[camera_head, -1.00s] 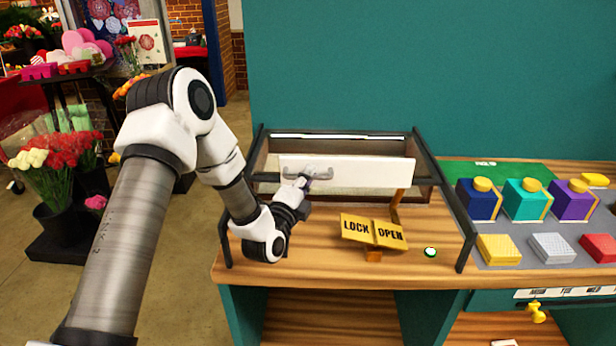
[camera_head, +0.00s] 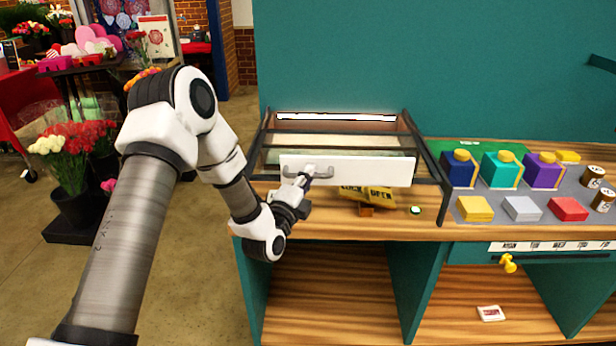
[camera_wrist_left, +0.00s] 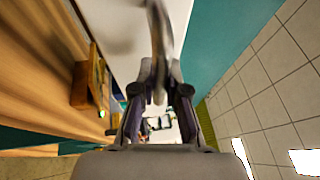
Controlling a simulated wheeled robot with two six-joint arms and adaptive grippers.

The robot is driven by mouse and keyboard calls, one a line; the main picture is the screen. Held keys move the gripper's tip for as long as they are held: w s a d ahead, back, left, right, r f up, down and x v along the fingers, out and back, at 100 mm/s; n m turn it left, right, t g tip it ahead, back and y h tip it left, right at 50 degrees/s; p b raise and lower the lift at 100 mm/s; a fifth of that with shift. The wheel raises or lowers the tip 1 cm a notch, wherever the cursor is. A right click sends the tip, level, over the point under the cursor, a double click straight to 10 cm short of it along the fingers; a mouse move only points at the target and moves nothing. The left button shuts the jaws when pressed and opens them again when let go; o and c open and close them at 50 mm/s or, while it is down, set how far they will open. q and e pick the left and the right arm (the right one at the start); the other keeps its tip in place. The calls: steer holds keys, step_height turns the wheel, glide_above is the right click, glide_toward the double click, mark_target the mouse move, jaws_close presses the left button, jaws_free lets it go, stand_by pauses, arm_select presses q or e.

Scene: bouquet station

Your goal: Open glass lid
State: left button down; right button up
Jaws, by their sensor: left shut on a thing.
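The dark-framed glass case (camera_head: 412,128) stands on the wooden counter. A white front panel (camera_head: 375,171) with a grey bar handle (camera_head: 325,174) stands at the front of the case, and a pale glassy strip shows behind its top edge. My left gripper (camera_head: 304,177) is shut on the handle near the panel's left end. In the left wrist view, the fingers (camera_wrist_left: 160,90) close around the blurred grey handle (camera_wrist_left: 160,35), beside the white panel (camera_wrist_left: 115,25). The yellow LOCK/OPEN sign (camera_head: 375,197) is partly hidden behind the panel. My right gripper is out of view.
Colored boxes with yellow knobs (camera_head: 500,170) and several flat blocks (camera_head: 522,208) stand on the grey mat at the right. A small round button (camera_head: 416,210) sits right of the sign. Open shelves (camera_head: 330,285) lie below the counter.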

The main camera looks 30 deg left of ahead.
arm_select(q)
steer(key=c, duration=1.2)
jaws_free()
steer(key=v, duration=1.2)
